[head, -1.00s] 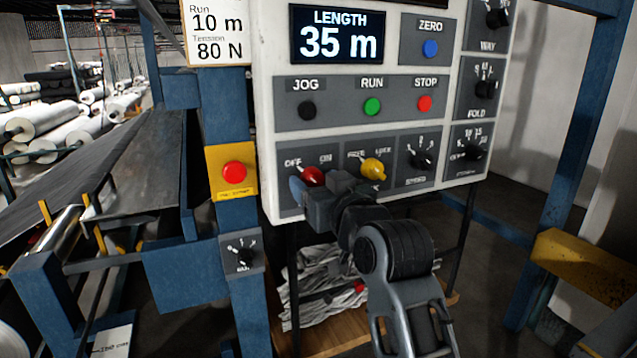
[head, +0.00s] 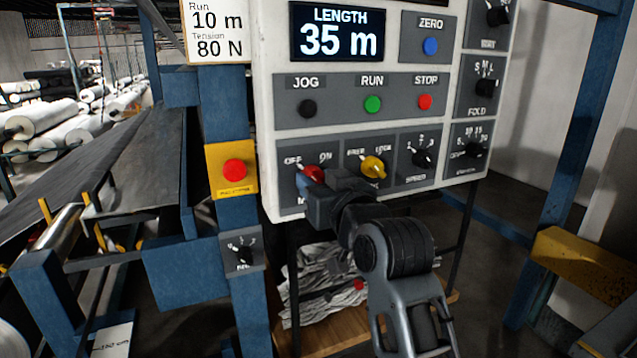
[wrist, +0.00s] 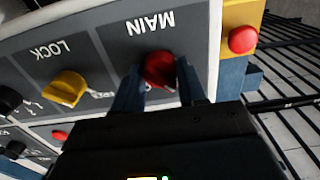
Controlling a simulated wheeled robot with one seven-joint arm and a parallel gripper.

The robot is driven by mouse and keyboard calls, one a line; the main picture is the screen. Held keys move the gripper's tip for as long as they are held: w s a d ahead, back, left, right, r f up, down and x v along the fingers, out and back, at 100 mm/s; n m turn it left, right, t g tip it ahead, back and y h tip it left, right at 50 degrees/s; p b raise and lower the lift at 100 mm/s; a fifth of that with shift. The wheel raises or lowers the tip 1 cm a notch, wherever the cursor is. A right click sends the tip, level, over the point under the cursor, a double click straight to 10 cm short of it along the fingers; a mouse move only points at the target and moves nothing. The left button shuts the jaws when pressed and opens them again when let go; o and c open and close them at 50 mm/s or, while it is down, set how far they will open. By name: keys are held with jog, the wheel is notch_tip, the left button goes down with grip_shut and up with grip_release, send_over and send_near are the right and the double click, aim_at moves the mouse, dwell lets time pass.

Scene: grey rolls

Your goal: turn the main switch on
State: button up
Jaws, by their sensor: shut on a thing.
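The main switch is a red rotary knob (head: 313,174) with OFF and ON marked above it, at the lower left of the white control panel (head: 262,100). In the head view its pointer is toward OFF. My gripper (head: 309,183) is at the knob and covers part of it. In the wrist view the red knob (wrist: 159,69) sits between the two blue fingers of my gripper (wrist: 158,84), under the upside-down label MAIN. The fingers are shut on the knob. The lower part of the switch plate is hidden by my gripper.
Right of the switch is a yellow FREE/LOCK knob (head: 373,167), then a black speed knob (head: 422,158). A red button on a yellow plate (head: 234,172) is on the blue post to the left. JOG, RUN and STOP buttons (head: 373,104) are above.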

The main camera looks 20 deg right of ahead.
jog(key=shift+m+b, duration=1.4)
jog(key=shift+m, duration=7.4)
jog(key=shift+f, duration=0.1)
jog(key=o, duration=1.1)
jog(key=shift+c, duration=0.2)
jog(key=s+b, duration=0.1)
jog(key=s, duration=0.6)
jog(key=shift+s, duration=0.4)
